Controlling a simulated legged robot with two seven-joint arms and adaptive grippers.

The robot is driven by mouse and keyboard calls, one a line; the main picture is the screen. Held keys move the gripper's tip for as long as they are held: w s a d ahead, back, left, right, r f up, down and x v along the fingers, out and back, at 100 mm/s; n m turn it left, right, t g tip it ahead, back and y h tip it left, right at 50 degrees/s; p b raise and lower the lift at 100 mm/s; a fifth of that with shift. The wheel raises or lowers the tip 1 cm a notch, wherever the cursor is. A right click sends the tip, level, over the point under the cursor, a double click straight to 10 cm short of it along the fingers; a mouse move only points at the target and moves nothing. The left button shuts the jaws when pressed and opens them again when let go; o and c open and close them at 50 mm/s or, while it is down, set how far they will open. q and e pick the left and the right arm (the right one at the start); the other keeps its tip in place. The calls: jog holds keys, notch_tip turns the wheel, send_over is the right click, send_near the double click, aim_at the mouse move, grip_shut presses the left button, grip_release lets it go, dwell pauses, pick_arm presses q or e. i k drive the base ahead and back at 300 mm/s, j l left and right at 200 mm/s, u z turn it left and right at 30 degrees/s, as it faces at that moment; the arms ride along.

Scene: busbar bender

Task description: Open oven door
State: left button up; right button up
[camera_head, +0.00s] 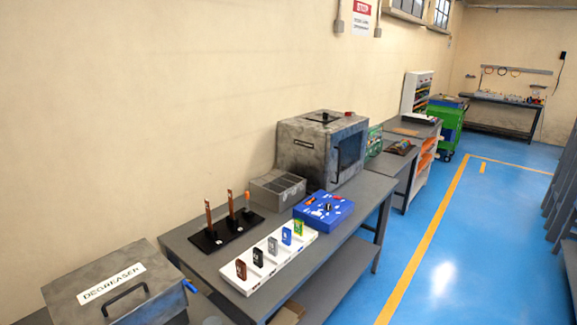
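The oven (306,148) is a worn grey metal box on the far part of the workbench, against the wall. Its door (350,149) has a dark window and faces right, towards the aisle. The door looks shut. A dark vertical handle (336,167) shows near the door's left edge. Neither of my grippers is in view.
The grey workbench (352,210) also holds a grey divided box (277,187), a blue tool tray (323,209), a white rack of coloured pieces (268,258) and a black stand with copper bars (227,230). A degreaser box (115,287) is at lower left. The blue floor (450,240) is clear.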

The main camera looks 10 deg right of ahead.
aim_at(331, 179)
jog(key=i+l, duration=0.5)
jog(key=l, duration=0.15)
jog(key=i+l, duration=0.55)
jog(key=l, duration=0.15)
jog(key=i+l+z, duration=0.1)
jog(key=i+l, duration=0.4)
jog(key=l, duration=0.2)
